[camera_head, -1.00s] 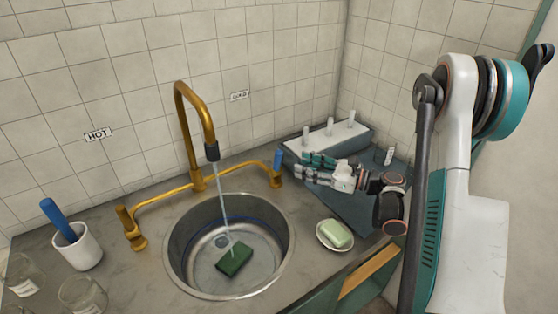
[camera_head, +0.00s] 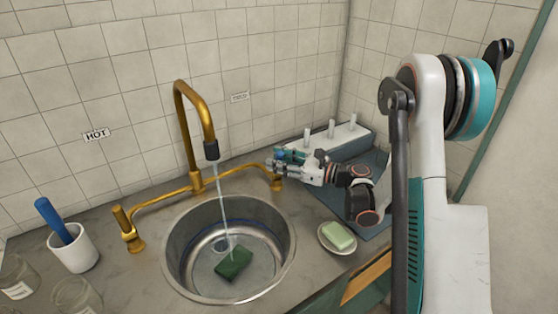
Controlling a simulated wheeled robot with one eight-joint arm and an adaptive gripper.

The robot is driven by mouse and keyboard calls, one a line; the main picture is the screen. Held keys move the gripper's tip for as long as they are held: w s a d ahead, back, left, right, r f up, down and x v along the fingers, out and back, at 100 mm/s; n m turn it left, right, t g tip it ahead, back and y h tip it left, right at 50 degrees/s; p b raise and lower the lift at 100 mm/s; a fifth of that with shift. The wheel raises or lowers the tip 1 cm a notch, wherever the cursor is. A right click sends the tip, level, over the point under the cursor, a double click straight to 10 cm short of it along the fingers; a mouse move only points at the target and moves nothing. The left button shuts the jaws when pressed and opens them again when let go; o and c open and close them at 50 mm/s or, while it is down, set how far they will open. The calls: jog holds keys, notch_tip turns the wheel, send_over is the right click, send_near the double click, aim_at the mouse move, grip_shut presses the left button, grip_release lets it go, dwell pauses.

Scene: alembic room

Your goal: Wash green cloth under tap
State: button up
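The green cloth (camera_head: 233,264) lies as a dark folded block at the bottom of the round metal sink (camera_head: 178,284). The brass tap (camera_head: 187,132) arches over the sink, and a stream of water (camera_head: 223,205) falls from its dark nozzle onto or just beside the cloth. My gripper (camera_head: 276,163) is at the right-hand tap handle (camera_head: 277,185), with its fingers at the handle's upper part. The fingers hide most of the handle, so I cannot tell whether they are closed on it. The left-hand tap handle (camera_head: 121,218) is brass.
A soap bar (camera_head: 338,236) rests in a small dish (camera_head: 337,251) right of the sink. A grey rack with white pegs (camera_head: 331,129) stands behind my arm. A white cup (camera_head: 73,254) with a blue-handled tool (camera_head: 52,216) and glass jars (camera_head: 78,294) stand at the left.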

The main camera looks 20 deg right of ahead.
grip_shut()
jog(key=shift+w+a+r+m+g+h+p, duration=0.15)
jog(key=shift+w+r+m+g+h+p, duration=0.25)
jog(key=shift+p, duration=0.4)
jog(key=shift+w+a+f+m+g+h+p, duration=0.1)
jog(key=shift+w+f+m+g+h+p, duration=0.2)
jog(key=shift+w+g+h+p, duration=0.15)
jog(key=shift+s, duration=0.1)
jog(key=shift+o, duration=1.6)
grip_release()
jog(key=v, duration=1.2)
